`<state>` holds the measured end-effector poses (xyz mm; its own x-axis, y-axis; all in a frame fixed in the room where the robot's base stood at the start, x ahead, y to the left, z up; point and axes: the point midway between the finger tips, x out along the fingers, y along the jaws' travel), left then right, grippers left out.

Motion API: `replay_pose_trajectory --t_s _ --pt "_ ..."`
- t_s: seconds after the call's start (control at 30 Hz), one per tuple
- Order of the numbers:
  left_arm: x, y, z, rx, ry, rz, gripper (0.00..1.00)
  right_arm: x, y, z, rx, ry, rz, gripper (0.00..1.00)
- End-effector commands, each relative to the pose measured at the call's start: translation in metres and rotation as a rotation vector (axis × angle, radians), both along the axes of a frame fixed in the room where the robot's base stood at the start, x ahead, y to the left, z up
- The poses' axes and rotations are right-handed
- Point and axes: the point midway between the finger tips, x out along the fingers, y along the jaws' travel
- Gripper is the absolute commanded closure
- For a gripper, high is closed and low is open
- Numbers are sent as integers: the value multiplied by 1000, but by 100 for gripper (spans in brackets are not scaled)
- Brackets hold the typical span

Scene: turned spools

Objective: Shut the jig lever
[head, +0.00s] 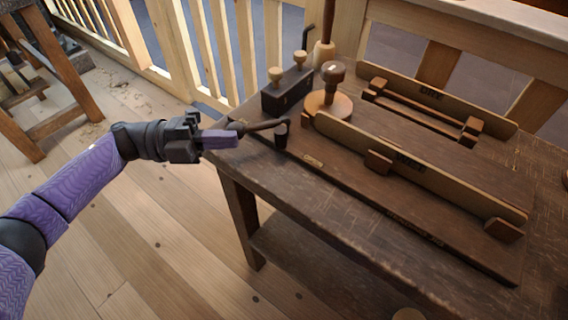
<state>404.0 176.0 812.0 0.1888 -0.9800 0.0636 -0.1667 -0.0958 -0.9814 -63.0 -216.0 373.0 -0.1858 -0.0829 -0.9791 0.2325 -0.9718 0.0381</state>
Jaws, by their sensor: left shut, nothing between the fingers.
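The jig lever (264,126) is a thin dark rod at the near left corner of the workbench. It runs roughly level from a short dark post (281,137) leftward over the table edge. My left gripper (238,136) comes in from the left with its purple fingers shut and empty. Its fingertips are at the lever's left end; I cannot tell whether they touch it. The jig's dark base board (330,178) lies on the bench, with a long wooden rail (450,187) along it. My right gripper is not in view.
A round wooden piece with a dark knob (333,72) stands behind the lever. A black block with two wooden knobs (287,90) is beside it. A second rail (440,97) lies farther back on the bench (365,235). A wooden railing (215,45) stands behind.

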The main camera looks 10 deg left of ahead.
Motion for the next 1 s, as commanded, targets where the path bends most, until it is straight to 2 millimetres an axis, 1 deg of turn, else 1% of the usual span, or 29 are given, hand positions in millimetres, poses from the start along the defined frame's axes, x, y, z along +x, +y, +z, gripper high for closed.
replay_pose_trajectory --t_s 0.3,0.83,1.0 --pt "2 1 0 0 -1 3 100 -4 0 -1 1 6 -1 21" --pt "3 2 1 0 -2 8 100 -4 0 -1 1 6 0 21" --pt "0 -1 7 0 -3 4 100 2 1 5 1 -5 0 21"
